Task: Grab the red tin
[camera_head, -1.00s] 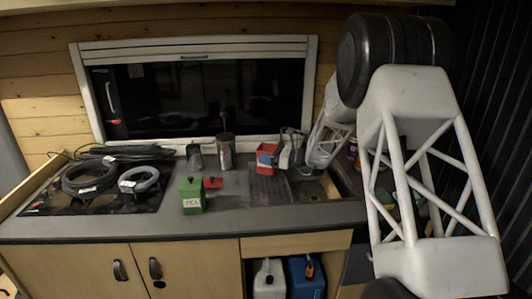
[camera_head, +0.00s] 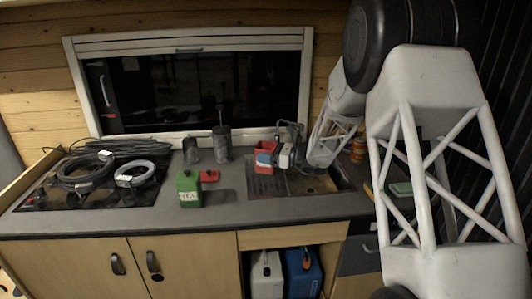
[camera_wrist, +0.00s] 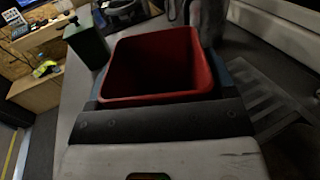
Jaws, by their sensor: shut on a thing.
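The red tin (camera_head: 264,147) is an open-topped box with an empty-looking dark inside. In the head view it is at the right part of the counter, by the ribbed drainboard. My gripper (camera_head: 265,159) is shut on it, with a bluish finger across its near side. In the wrist view the red tin (camera_wrist: 160,98) fills the space between the fingers, its opening facing the camera. Whether its base touches the counter cannot be told. A small red lid (camera_head: 210,176) lies on the counter to its left.
A green tin (camera_head: 188,188) stands left of the red lid. Two dark canisters (camera_head: 221,143) stand behind, by the window. Coiled cables (camera_head: 90,172) cover the hob at left. A sink (camera_head: 312,184) is at right. The front middle counter is clear.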

